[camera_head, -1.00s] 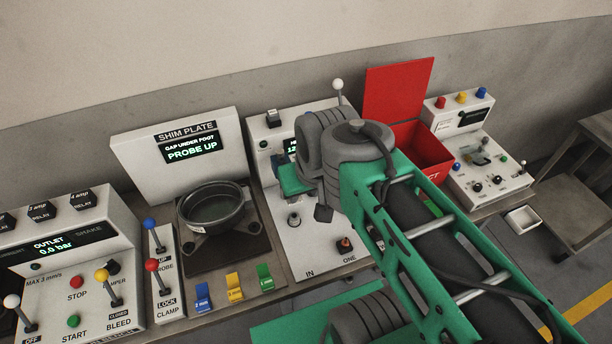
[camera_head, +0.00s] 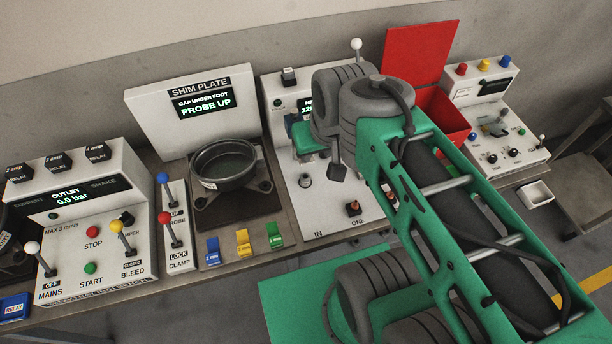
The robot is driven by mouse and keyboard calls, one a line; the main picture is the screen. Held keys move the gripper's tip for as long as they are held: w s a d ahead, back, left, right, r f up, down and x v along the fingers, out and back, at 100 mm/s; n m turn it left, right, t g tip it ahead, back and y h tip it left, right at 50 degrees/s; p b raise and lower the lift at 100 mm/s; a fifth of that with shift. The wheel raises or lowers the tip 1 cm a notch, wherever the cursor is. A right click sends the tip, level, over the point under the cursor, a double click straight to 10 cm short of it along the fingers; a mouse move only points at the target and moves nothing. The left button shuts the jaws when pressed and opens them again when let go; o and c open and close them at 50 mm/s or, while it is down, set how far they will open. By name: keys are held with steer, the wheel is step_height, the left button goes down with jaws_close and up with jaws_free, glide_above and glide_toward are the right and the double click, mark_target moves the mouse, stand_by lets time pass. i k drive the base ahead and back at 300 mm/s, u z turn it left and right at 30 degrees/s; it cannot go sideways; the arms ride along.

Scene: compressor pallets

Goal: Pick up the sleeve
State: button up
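I cannot make out a part that is surely the sleeve. A small grey upright cylinder (camera_head: 306,181) stands on the white panel (camera_head: 322,220) marked IN and ONE; whether it is the sleeve I cannot tell. My arm reaches in from the lower right, and its grey wrist hangs over the back of this panel. A dark block (camera_head: 338,172) below the wrist sits just right of the cylinder, apart from it in the picture. My gripper's fingers cannot be made out, and the wrist hides part of the panel and its display.
A shim plate station (camera_head: 192,95) with a dark round pan (camera_head: 224,176) stands left of the panel. Blue, yellow and green tabs (camera_head: 243,243) line its front. Lever consoles (camera_head: 95,235) are at left. An open red bin (camera_head: 447,116) and another console (camera_head: 497,120) are at right.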

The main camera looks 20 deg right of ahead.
mark_target(305, 177)
steer(key=k, duration=1)
steer(key=u, duration=1.95)
steer(key=i, duration=1.45)
steer(key=z, duration=2)
